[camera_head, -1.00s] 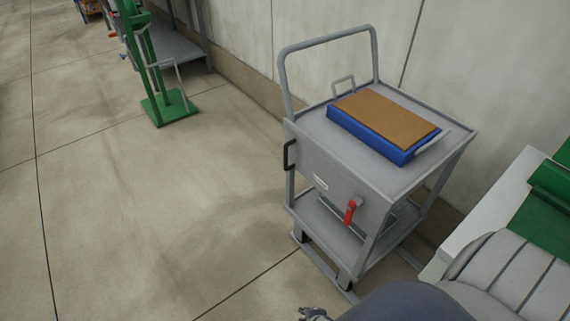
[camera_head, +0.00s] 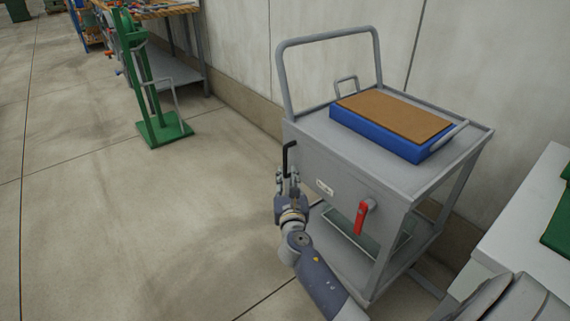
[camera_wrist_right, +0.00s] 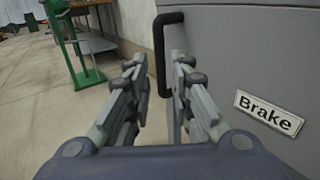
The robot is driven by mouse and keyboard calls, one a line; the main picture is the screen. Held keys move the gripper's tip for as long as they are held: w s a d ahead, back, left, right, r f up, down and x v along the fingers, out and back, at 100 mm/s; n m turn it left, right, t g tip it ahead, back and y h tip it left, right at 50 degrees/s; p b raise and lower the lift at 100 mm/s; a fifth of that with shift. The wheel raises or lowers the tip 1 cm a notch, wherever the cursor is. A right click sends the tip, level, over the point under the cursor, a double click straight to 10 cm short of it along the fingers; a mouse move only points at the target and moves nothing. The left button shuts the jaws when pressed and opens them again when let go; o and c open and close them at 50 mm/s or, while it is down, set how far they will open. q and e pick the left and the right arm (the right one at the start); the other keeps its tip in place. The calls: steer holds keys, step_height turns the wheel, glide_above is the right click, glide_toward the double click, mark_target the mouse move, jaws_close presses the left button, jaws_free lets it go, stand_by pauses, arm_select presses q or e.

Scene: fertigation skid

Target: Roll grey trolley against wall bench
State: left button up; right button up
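The grey trolley (camera_head: 345,150) stands close to the wall, with a push bar, a black handle (camera_head: 288,156) on its front panel and a red lever (camera_head: 364,216) lower on it. My right gripper (camera_head: 288,176) is at the black handle. In the right wrist view its two fingers (camera_wrist_right: 158,72) are apart, with the handle (camera_wrist_right: 162,50) showing between their tips; contact cannot be told. A "Brake" label (camera_wrist_right: 269,111) is on the panel. The wall bench (camera_head: 175,62) is at the far upper left. My left gripper is out of view.
A blue tray with a brown top (camera_head: 395,125) sits on the trolley. A green stand (camera_head: 160,130) is on the floor before the bench. A white surface (camera_head: 525,215) is close at the right. The floor at left is clear.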

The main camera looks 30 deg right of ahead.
mark_target(285, 162)
steer(key=b+x, duration=0.1)
steer(key=x, duration=0.7)
steer(key=shift+f+b, duration=0.15)
steer(key=shift+b, duration=0.2)
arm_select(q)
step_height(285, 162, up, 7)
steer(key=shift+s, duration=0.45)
arm_select(e)
steer(key=shift+w+d, duration=0.25)
steer(key=shift+w, duration=0.2)
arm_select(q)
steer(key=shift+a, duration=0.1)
arm_select(e)
jaws_close()
